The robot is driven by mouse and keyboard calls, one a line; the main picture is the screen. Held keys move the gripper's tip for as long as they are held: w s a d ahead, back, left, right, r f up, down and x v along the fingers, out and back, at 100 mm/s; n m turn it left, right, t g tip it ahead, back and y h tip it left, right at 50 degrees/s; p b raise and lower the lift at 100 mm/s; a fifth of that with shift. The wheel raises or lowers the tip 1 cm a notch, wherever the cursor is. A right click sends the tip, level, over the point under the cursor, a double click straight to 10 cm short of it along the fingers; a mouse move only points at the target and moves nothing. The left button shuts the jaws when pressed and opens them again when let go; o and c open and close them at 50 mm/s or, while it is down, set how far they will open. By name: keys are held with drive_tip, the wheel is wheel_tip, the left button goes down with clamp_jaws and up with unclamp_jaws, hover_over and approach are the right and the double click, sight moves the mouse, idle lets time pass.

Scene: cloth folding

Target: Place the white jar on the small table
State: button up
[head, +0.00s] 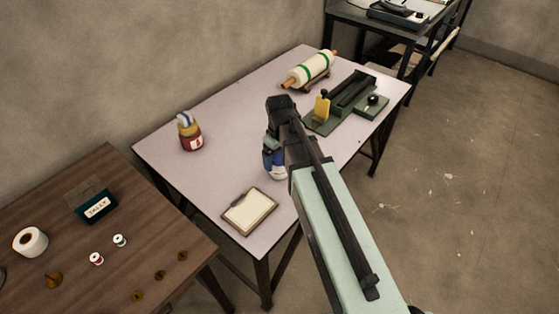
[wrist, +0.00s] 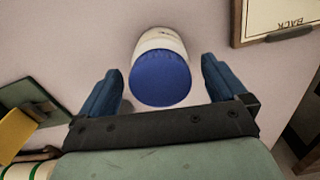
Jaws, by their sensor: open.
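The white jar (wrist: 160,75) has a blue lid and stands on the pale table (head: 220,95). In the wrist view, its lid faces the camera and lies between the two blue fingers. My gripper (wrist: 163,68) is open, with gaps visible on both sides of the jar. In the head view, my gripper (head: 269,152) and arm hide most of the jar (head: 278,174); only its lower white part shows. I cannot tell the exact height of the fingers against the jar. A brown wooden table (head: 135,200) stands at the lower left, and a dark table (head: 360,18) at the back.
A clipboard (head: 249,211) lies in front of the jar. A red-labelled jar (head: 190,135) stands at left. A rolling pin-like roller (head: 310,70) and a green device (head: 350,95) are behind. The brown table holds a paper roll (head: 30,242), a box (head: 92,200), spools and small brown pieces.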

wheel_tip(320, 180, up, 10)
drive_tip(key=shift+f, duration=0.25)
idle(0.3)
idle(0.3)
